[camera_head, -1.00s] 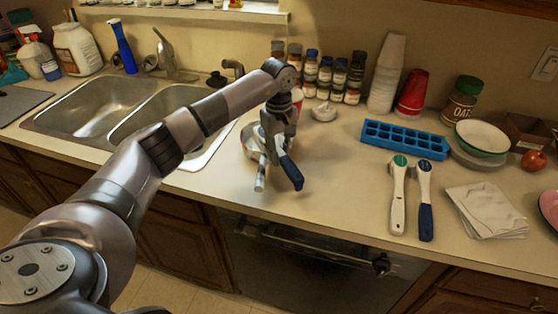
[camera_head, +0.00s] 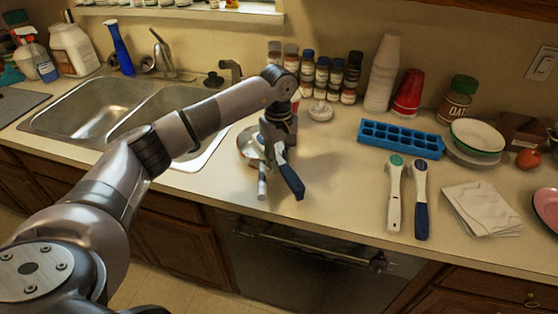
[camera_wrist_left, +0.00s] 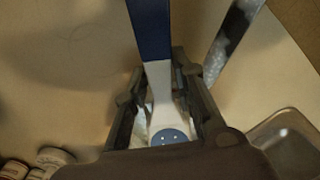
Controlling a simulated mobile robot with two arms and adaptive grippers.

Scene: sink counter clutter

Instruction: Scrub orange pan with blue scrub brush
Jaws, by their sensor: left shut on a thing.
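My left gripper (camera_head: 275,150) is shut on a scrub brush with a blue handle (camera_head: 291,182). In the left wrist view the brush's blue handle (camera_wrist_left: 150,28) runs up out of the jaws, with its white neck and a blue disc between the fingers (camera_wrist_left: 165,105). The pan (camera_head: 246,142) sits on the counter right of the sink, mostly hidden behind the gripper. Its grey handle (camera_head: 262,184) points to the front edge and also shows in the left wrist view (camera_wrist_left: 230,45). The brush's bristles and any contact with the pan are hidden.
Two more brushes, one white with a green disc (camera_head: 394,200) and one with a blue handle (camera_head: 421,205), lie to the right. Spice jars (camera_head: 321,76) stand behind; a sink (camera_head: 90,110) is left.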

